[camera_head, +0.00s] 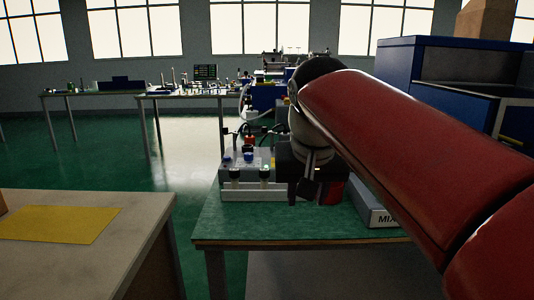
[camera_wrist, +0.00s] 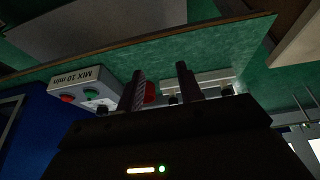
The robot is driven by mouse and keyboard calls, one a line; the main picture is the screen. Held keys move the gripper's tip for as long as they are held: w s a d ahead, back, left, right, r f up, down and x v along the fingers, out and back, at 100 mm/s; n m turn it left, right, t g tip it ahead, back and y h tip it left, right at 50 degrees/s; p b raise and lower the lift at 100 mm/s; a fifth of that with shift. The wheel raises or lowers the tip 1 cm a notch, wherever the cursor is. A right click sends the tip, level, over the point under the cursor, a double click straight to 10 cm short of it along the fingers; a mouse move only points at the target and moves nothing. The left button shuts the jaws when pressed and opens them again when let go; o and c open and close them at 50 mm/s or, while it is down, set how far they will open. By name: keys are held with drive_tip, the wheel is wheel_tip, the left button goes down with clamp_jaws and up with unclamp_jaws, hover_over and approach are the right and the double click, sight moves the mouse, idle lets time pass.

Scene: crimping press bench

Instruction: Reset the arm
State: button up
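My red arm reaches in from the right of the head view, and my dark gripper (camera_head: 316,192) hangs over the green-topped bench (camera_head: 290,225). In the wrist view, the two fingers of my gripper (camera_wrist: 161,72) stand apart. I see nothing clamped between them. A red round part (camera_wrist: 151,92) shows in the gap, seemingly beyond the fingers; its distance is unclear. My gripper and arm hide part of the bench in the head view.
A grey box marked MIX (camera_head: 374,212) sits right of my gripper; the wrist view shows its red and green buttons. A pale control unit (camera_head: 246,184) stands left. A blue cabinet (camera_head: 420,62) is behind my arm. A yellow sheet (camera_head: 60,223) lies on the left table.

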drive_tip(key=s+d+f, duration=0.4)
drive_tip(key=s+f, duration=0.4)
drive_tip(key=f, duration=0.1)
drive_tip(key=s+d+f+t, duration=0.1)
drive_tip(key=s+d+f, duration=0.3)
drive_tip(key=s+f, duration=0.3)
wheel_tip(320, 180, down, 3)
drive_tip(key=shift+s+d+f, duration=0.15)
drive_tip(key=shift+s+d, duration=0.05)
drive_tip(key=shift+s, duration=0.2)
